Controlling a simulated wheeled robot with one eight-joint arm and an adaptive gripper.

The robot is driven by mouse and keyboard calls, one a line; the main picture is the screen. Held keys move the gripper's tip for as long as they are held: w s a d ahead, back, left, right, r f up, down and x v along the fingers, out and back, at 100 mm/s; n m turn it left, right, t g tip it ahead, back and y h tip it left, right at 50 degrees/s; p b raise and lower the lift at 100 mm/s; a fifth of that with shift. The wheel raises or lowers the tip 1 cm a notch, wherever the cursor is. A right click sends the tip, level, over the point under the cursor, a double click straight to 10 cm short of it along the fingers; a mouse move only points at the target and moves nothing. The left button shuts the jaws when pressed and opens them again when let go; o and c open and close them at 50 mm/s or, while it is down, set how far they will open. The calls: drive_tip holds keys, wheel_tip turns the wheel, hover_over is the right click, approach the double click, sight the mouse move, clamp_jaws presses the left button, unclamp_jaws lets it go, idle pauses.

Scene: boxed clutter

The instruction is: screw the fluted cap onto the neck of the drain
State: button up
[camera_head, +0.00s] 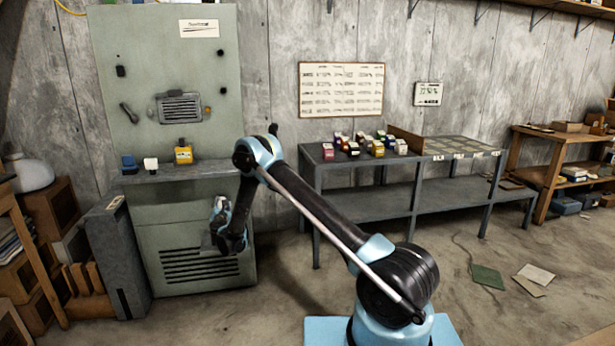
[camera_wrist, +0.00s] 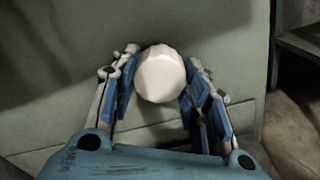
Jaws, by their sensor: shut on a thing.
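A pale, off-white fluted cap (camera_wrist: 160,75) with a scalloped edge sits between the two blue-padded fingers of my gripper (camera_wrist: 160,62) in the wrist view. The gripper is shut on it, and the cap faces the camera against the green-grey cabinet front. The neck of the drain is not seen; the cap covers whatever is behind it, so I cannot tell whether they touch.
The tall green-grey cabinet (camera_head: 135,80) has a shelf holding a yellow container (camera_head: 183,152) and small blue and white things. A dark grey box (camera_head: 112,250) stands at the left. Open floor lies between.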

drive_tip(key=m, duration=0.5)
idle(0.4)
drive_tip(key=m, duration=0.5)
idle(0.4)
drive_tip(key=shift+m, duration=2.5)
